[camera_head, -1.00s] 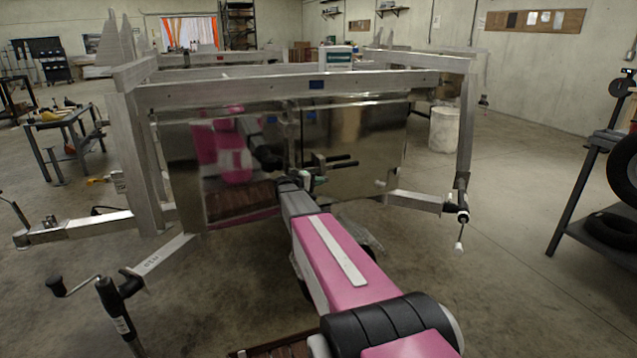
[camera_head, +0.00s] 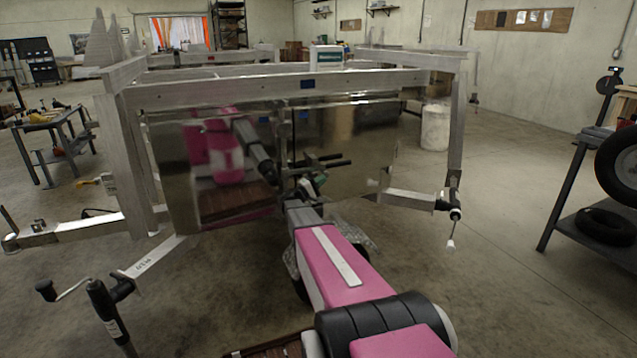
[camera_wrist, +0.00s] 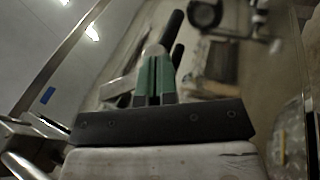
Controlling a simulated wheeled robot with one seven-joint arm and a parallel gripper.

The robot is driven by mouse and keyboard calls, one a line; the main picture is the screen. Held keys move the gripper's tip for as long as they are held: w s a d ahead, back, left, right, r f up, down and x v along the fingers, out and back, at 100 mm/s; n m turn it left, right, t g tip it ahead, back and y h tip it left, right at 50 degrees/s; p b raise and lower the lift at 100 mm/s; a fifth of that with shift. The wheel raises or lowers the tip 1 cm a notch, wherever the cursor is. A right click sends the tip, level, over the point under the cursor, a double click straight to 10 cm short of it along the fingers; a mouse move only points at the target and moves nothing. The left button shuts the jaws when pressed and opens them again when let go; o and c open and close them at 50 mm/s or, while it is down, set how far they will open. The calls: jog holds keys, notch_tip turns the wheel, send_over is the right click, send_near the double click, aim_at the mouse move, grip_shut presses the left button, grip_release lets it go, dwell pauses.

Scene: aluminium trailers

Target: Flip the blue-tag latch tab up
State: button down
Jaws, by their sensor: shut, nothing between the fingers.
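A small blue tag (camera_head: 308,84) sits on the top rail of the nearest trailer, above a shiny, mirror-like panel (camera_head: 345,150). A blue patch, perhaps this tag, shows at left in the wrist view (camera_wrist: 47,95). Below it, two dark bars (camera_head: 328,160) stick out to the right at the panel's middle; I cannot tell which part is the latch tab. My gripper (camera_head: 319,179) is low in front of the panel, near these bars. In the wrist view its green fingers (camera_wrist: 155,78) are shut and empty. Dark bars (camera_wrist: 172,32) show just beyond the fingertips; contact is unclear.
The trailer's upright posts (camera_head: 128,165) flank the panel. A crank handle (camera_head: 100,295) stands at front left and a jack handle (camera_head: 452,212) hangs at right. A grey rack with tyres (camera_head: 575,190) stands far right. Open concrete floor lies between.

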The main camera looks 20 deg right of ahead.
jog(key=shift+x, duration=0.8)
jog(key=shift+s+d, duration=0.15)
jog(key=shift+f, duration=0.1)
jog(key=s+a+f, duration=0.2)
jog(key=a+f, duration=0.7)
jog(key=a, duration=0.1)
jog(key=shift+s+f, duration=0.3)
